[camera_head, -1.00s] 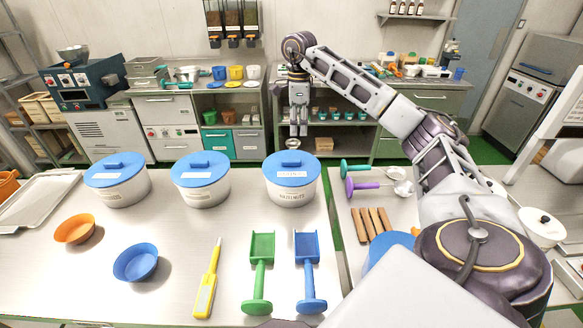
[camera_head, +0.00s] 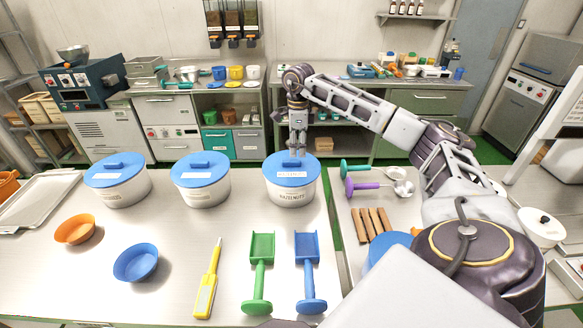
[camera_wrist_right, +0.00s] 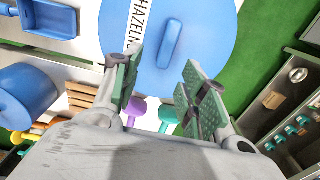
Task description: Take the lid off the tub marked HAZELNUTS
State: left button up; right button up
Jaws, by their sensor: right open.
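The white tub marked HAZELNUTS (camera_head: 291,194) stands upright at the right end of the row of three tubs. Its blue lid (camera_head: 276,169) is on it and has a raised bar handle (camera_wrist_right: 170,44), seen in the right wrist view. My right gripper (camera_head: 297,152) is at the lid's far side in the head view, close above it. In the right wrist view my right gripper (camera_wrist_right: 157,85) is open, its two green-padded fingers apart, with the lid's handle beyond the fingertips and nothing between them. I cannot tell whether the fingers touch the lid. My left gripper is not in view.
Two similar blue-lidded tubs, the middle one (camera_head: 201,185) and the left one (camera_head: 118,186), stand to the left. An orange bowl (camera_head: 75,229), a blue bowl (camera_head: 135,262), a yellow tool (camera_head: 207,285), a green scoop (camera_head: 259,280) and a blue scoop (camera_head: 308,280) lie in front.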

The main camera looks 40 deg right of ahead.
aim_at(296, 160)
jog(key=shift+f, duration=0.35)
jog(key=shift+w+f+p, duration=0.2)
jog(key=shift+f, duration=0.75)
jog(key=shift+w+f+p, duration=0.2)
jog(key=shift+f, duration=1.35)
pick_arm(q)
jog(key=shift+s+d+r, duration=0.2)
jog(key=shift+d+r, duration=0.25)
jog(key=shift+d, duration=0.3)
pick_arm(e)
jog(key=shift+f, duration=0.1)
jog(key=c, duration=0.7)
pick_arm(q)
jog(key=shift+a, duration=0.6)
pick_arm(e)
grip_shut()
